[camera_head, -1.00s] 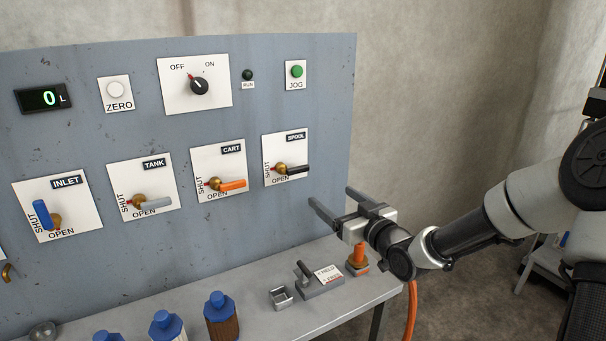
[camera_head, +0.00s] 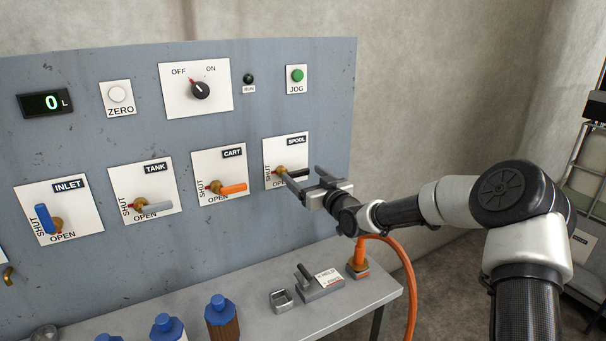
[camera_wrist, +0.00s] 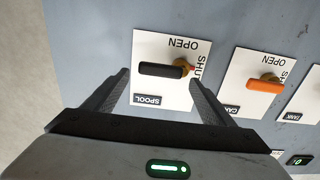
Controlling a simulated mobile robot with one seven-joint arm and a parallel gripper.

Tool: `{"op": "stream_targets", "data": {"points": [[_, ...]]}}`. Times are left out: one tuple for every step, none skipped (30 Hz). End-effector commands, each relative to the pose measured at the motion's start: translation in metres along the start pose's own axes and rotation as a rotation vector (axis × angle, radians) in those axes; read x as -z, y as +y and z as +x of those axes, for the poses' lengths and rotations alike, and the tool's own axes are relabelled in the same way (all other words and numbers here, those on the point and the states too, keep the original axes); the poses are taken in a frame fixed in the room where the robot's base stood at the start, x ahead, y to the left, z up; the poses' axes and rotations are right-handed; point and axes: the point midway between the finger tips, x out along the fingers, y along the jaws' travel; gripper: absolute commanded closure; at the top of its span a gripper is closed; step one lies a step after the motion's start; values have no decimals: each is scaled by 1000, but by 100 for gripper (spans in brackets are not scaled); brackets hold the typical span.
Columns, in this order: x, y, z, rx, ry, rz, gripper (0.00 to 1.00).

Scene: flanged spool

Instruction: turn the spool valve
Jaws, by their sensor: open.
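The spool valve has a black lever handle (camera_wrist: 163,70) on a brass hub, on a white plate marked SPOOL, SHUT and OPEN. In the head view the spool valve's brass hub (camera_head: 280,170) shows, with its lever pointing right, roughly level, near the word OPEN. My gripper (camera_head: 302,182) is at the spool plate, its fingers partly covering the lever. In the wrist view my gripper (camera_wrist: 160,92) is open, with one finger on each side of the lever's line. The lever lies beyond the fingertips, and I cannot tell if they touch it.
To the left are the orange cart lever (camera_head: 234,189), the grey tank lever (camera_head: 155,208) and the blue inlet lever (camera_head: 43,218). A bench (camera_head: 350,300) below holds bottles, a small switch box (camera_head: 318,286) and an orange hose fitting (camera_head: 358,260). The wall right of the panel is clear.

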Motion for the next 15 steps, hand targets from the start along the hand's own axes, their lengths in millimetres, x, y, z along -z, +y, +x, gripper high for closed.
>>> {"op": "stream_targets", "data": {"points": [[1, 0, 6, 0, 2, 0, 23], [0, 0, 8, 0, 1, 0, 23], [0, 0, 10, 0, 0, 0, 23], [0, 0, 12, 0, 0, 0, 23], [0, 0, 13, 0, -1, 0, 23], [0, 0, 14, 0, -1, 0, 23], [0, 0, 14, 0, -1, 0, 23], [0, 0, 14, 0, -1, 0, 23], [0, 0, 15, 0, -1, 0, 23], [0, 0, 14, 0, -1, -1, 23], [0, 0, 14, 0, -1, -1, 23], [0, 0, 14, 0, -1, -1, 23], [0, 0, 14, 0, -1, -1, 23], [0, 0, 14, 0, -1, -1, 24], [0, 0, 14, 0, -1, -1, 31]]}}
